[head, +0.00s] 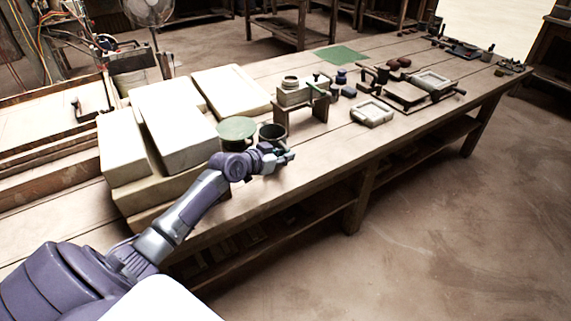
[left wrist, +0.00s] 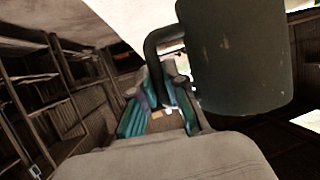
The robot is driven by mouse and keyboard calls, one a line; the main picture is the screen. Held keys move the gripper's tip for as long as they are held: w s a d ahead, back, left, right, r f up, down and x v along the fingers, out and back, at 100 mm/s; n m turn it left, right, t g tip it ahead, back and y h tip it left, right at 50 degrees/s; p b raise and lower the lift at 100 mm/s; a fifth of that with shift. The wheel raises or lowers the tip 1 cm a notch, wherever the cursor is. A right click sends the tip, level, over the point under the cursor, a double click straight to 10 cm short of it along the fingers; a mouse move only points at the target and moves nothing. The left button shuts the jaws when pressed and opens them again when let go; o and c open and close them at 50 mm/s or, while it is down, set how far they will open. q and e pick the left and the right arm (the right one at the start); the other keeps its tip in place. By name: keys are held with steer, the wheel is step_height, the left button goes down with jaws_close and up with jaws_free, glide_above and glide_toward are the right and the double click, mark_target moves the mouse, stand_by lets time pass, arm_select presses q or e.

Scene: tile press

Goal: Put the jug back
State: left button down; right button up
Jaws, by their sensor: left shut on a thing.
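The dark grey-green jug (head: 272,132) is near the front edge of the long wooden table, just behind my left gripper (head: 284,157). Its body (left wrist: 235,60) fills the upper right of the left wrist view, with its handle at the left of the body. My left gripper (left wrist: 162,105) is shut on the handle. The jug looks upright in the head view; whether its base touches the table is hidden. A round green disc (head: 236,128) is just left of the jug. My right gripper is not in view.
Large pale slabs (head: 176,133) are stacked left of the jug. A small wooden stand (head: 301,118) with a container is behind and right of it. A pale square frame (head: 372,113) and a press-like tool (head: 410,93) are farther right. The table's front right strip is clear.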

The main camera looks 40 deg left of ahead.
arm_select(q)
step_height(320, 180, down, 3)
steer(key=shift+r, duration=0.15)
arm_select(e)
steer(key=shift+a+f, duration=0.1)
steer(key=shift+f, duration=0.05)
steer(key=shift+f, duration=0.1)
arm_select(q)
steer(key=shift+b, duration=0.3)
steer(key=c, duration=1.2)
jaws_free()
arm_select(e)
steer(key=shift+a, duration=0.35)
arm_select(q)
steer(key=v, duration=1.2)
steer(key=shift+p, duration=0.45)
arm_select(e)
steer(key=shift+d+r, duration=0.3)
